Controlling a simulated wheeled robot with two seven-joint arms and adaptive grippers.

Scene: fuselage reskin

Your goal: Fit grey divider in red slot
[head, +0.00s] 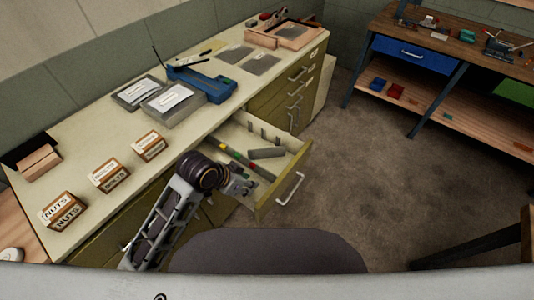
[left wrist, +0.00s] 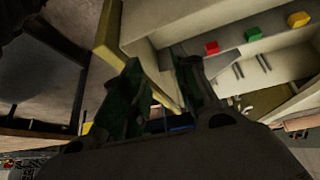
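In the head view, the grey divider (head: 267,153) lies loose on the floor of the open drawer (head: 287,188). Coloured slot markers line the drawer's near side wall. In the left wrist view, they show as a red marker (left wrist: 212,47), a green marker (left wrist: 253,34) and a yellow marker (left wrist: 298,19), with red closest to my gripper. My left gripper (head: 242,187) is by the drawer's near side wall, apart from the divider. My right gripper is out of view.
Boxes labelled nuts and bolts (head: 108,174), grey binders (head: 172,104) and a blue tool (head: 205,83) stand on the counter (head: 95,140). The drawer handle (head: 291,188) sticks out over open floor. A workbench (head: 450,50) stands at the far right.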

